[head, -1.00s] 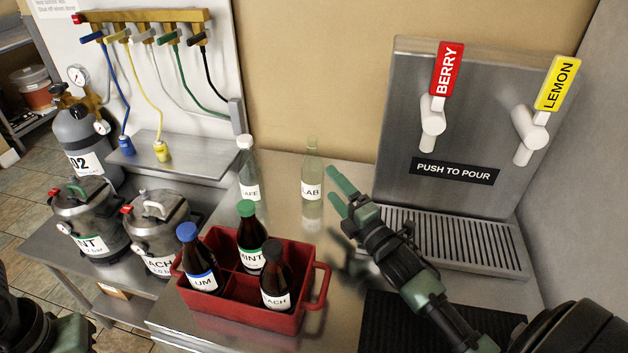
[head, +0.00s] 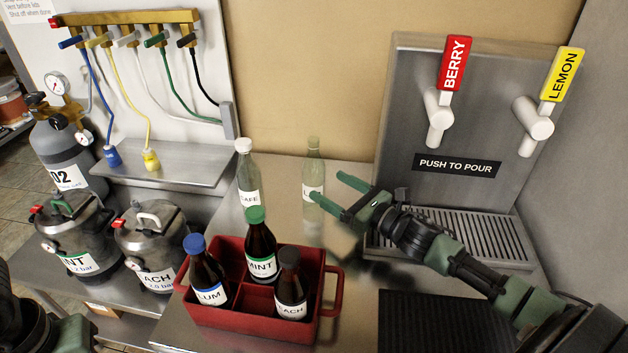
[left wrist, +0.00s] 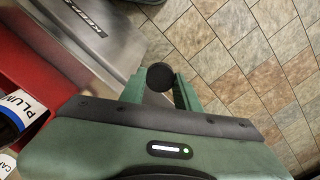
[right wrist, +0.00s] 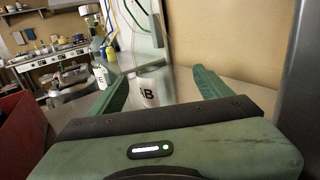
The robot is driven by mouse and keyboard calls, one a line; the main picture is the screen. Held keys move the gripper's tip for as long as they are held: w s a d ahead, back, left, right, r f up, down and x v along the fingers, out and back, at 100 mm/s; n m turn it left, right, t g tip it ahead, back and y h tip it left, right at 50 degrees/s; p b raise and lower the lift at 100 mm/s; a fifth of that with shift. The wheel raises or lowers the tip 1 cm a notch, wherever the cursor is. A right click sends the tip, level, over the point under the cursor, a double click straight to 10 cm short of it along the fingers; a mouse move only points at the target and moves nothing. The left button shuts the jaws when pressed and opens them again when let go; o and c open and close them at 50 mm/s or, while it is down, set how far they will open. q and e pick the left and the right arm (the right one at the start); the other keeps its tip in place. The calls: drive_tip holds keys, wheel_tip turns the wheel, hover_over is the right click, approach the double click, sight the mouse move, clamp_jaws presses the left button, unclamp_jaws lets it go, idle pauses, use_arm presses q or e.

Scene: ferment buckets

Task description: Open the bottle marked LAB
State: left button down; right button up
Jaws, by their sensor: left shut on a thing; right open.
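The clear LAB bottle (head: 313,150) stands upright on the steel counter against the back wall. Its white label is partly hidden by a finger of my right gripper (head: 328,188). My right gripper is open, its fingers pointing left at the bottle. In the right wrist view the label (right wrist: 148,92) shows between the two spread fingers (right wrist: 160,88); I cannot tell whether they touch the glass. My left gripper (left wrist: 160,88) is shut on a small round black thing (left wrist: 160,76), out over the tiled floor. In the head view only part of my left arm shows, at the lower left.
A clear bottle with a white cap (head: 248,175) stands left of the LAB bottle. A red crate (head: 245,318) with three brown bottles is in front. A drink dispenser (head: 400,100) with a drip grate (head: 470,232) stands right. Kegs (head: 152,240) stand lower left.

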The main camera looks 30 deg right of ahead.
sight(324, 184)
use_arm(q)
drive_tip(key=shift+r+p, duration=0.35)
drive_tip(key=shift+r, duration=0.15)
use_arm(e)
drive_tip(key=x, duration=0.3)
drive_tip(key=shift+w+a, duration=0.15)
drive_tip(key=shift+w, duration=0.2)
use_arm(q)
drive_tip(key=shift+r+p, duration=0.9)
drive_tip(key=shift+p, duration=0.05)
use_arm(e)
drive_tip(key=x, duration=0.4)
drive_tip(key=shift+w+a, duration=0.3)
drive_tip(key=shift+a, duration=0.1)
drive_tip(key=shift+w+a+f, duration=0.1)
drive_tip(key=shift+w, duration=0.1)
drive_tip(key=shift+c, duration=0.7)
clamp_jaws()
